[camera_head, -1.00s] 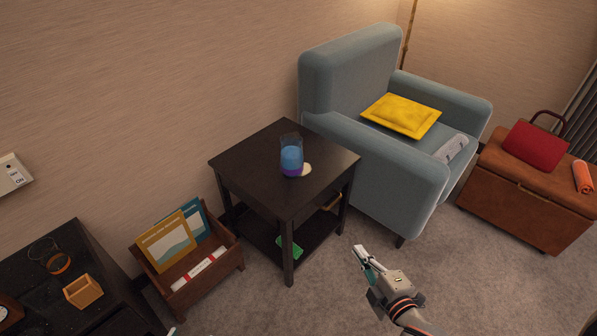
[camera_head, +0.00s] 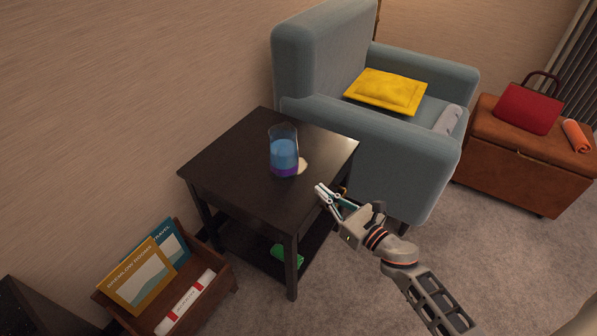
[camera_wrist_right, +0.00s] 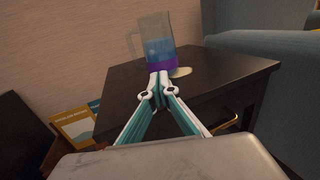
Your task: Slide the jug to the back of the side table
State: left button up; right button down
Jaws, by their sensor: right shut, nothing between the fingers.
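The jug (camera_head: 284,152) is clear with blue contents and a purple band at its base. It stands upright on the dark side table (camera_head: 231,160), near the middle of the top. In the right wrist view the jug (camera_wrist_right: 156,44) shows a handle on its left side. My right gripper (camera_head: 319,188) is shut and empty, at the table's front right edge, apart from the jug. In the right wrist view its fingertips (camera_wrist_right: 158,76) line up in front of the jug's purple base. My left gripper is not in view.
A pale round coaster (camera_head: 301,166) lies beside the jug. The blue armchair (camera_head: 400,150) stands close to the table's right side. A wooden magazine box (camera_head: 225,285) is at its lower left. The back of the tabletop is clear, with the wall behind.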

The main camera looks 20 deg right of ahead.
aim_at(293, 166)
jog(key=x, duration=0.9)
jog(key=shift+f, duration=0.1)
jog(key=shift+w+a, duration=0.25)
jog(key=shift+w, duration=0.35)
jog(key=shift+w+b, duration=0.1)
jog(key=shift+b, duration=0.2)
